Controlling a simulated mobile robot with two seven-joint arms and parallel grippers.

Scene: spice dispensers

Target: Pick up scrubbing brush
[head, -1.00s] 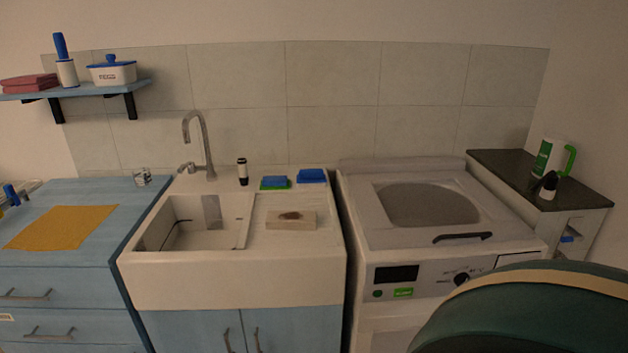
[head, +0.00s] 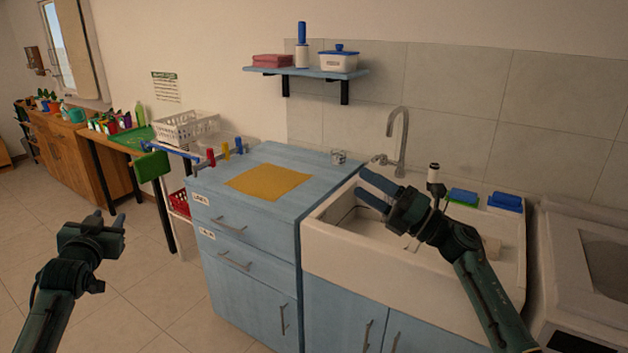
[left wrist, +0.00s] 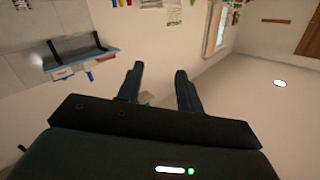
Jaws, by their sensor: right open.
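I cannot clearly pick out a scrubbing brush. A pale block (head: 492,247), partly hidden behind my right arm, lies on the sink's drainboard; the earlier head view shows a dark patch on it. A blue-and-green sponge-like item (head: 463,197) and a blue one (head: 505,202) lie at the sink's back edge. My right gripper (head: 361,183) is open and empty, in front of the sink basin in the picture. My left gripper (head: 109,220) is open and empty over the floor at the left, away from the sink; its spread fingers show in the left wrist view (left wrist: 159,75).
The white sink (head: 330,250) adjoins a blue cabinet (head: 250,270) with a yellow cloth (head: 268,181) on top. A tap (head: 400,140) and a dark-topped bottle (head: 433,174) stand at the back. A washing machine (head: 575,290) is at right. Floor at left is open.

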